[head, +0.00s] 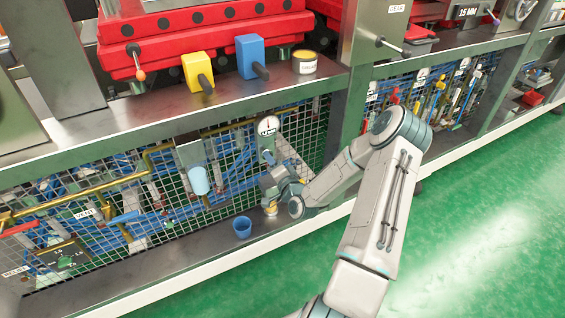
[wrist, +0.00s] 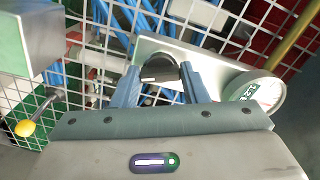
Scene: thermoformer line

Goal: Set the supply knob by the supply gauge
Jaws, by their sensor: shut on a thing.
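The supply knob (wrist: 160,68) is a dark round knob on a pale plate in the wrist view. My gripper (wrist: 160,82) is shut on it, one blue-grey finger on each side. In the head view my gripper (head: 272,183) is at the wire mesh, below the gauge, and hides the knob. The supply gauge (head: 268,125) is a white round dial with a small label under it. In the wrist view the gauge (wrist: 255,89) is at the right, seen at a slant with a green number plate; its needle cannot be read.
Wire mesh (head: 110,190) with blue and brass pipes lies behind. A blue cup (head: 242,227) stands on the lower ledge (head: 160,262). A light blue cylinder (head: 200,181) hangs left of my gripper. In the wrist view a yellow-tipped lever (wrist: 26,128) and a grey box (wrist: 28,38) are at the left.

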